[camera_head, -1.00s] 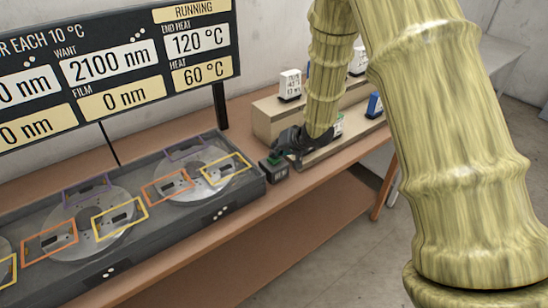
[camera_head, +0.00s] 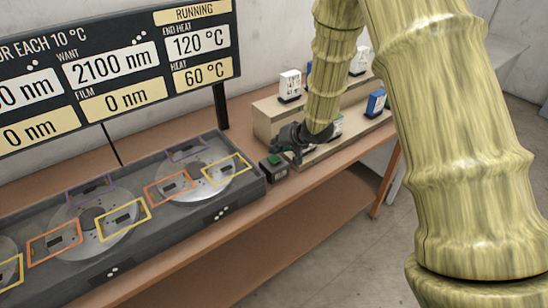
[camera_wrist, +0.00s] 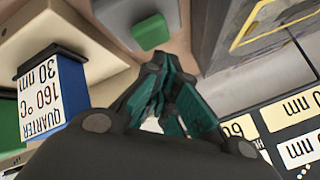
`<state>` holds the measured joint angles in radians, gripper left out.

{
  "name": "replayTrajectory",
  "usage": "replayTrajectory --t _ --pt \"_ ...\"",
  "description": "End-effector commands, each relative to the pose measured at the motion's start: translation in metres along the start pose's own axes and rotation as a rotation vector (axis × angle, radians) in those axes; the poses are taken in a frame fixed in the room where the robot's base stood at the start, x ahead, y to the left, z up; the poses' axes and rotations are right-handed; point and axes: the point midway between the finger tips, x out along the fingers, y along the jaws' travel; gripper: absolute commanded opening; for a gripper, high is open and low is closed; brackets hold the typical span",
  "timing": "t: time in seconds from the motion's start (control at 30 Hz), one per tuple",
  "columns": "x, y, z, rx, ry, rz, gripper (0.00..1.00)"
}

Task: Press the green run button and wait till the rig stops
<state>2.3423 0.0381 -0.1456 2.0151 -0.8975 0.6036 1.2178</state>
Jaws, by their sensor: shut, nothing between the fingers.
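The green run button (camera_head: 273,160) sits on top of a small dark box (camera_head: 274,171) at the right end of the rig. It also shows in the wrist view (camera_wrist: 151,32), uncovered, just beyond my fingers. My gripper (camera_head: 296,155) is just right of the button, apart from it and a little above the bench. In the wrist view its teal fingers are closed together with nothing between them. The rig (camera_head: 262,193) is a long grey tray with several round discs. The display board (camera_head: 110,65) behind it reads RUNNING, heat 60 °C, end heat 120 °C, film 0 nm.
A stepped wooden rack (camera_head: 264,122) with several small labelled blocks stands right of the rig, behind my gripper. A blue block (camera_head: 376,103) sits on it; a labelled blue one (camera_wrist: 62,95) is close in the wrist view. The bench's front edge (camera_head: 300,189) is clear.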

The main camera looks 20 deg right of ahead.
Motion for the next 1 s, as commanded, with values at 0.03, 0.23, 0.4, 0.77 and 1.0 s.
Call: replayTrajectory --t 0.03,0.23,0.4,0.77,1.0 --pt "-0.003 -0.002 -0.002 0.000 0.000 0.000 0.00" --pt "-0.013 -0.010 -0.010 0.001 0.000 0.000 0.00" --pt "-0.022 -0.016 -0.016 0.001 0.000 -0.001 0.00" --pt "-0.035 -0.025 -0.025 0.000 0.000 0.000 0.00" --pt "-0.034 -0.025 -0.025 0.000 0.000 0.000 0.00"
